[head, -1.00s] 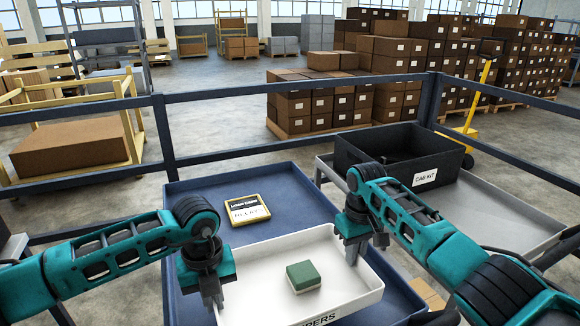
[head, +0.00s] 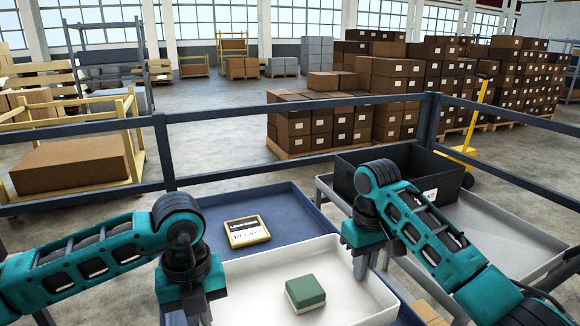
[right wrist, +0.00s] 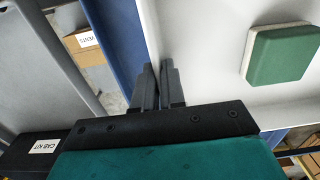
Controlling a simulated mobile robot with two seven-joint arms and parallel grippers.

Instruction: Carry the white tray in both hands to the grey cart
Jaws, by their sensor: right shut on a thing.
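The white tray (head: 345,255) is at the front centre of the head view, roughly level, over the blue trolley deck (head: 290,203). A green block with a white base (head: 305,292) lies in it. My right gripper (head: 362,264) is shut on the tray's right wall; the right wrist view shows its fingers (right wrist: 163,85) closed at the white rim. My left gripper (head: 195,308) is at the tray's left wall and appears closed on it; its fingertips are partly hidden. The grey cart (head: 520,236) stands to the right, carrying a black CAB KIT box (head: 400,165).
A yellow-framed sign (head: 247,231) lies on the blue deck behind the tray. A dark rail (head: 300,108) runs behind the trolley and cart. The cart's surface in front of the black box is bare. Stacked cartons (head: 325,122) stand beyond the rail.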

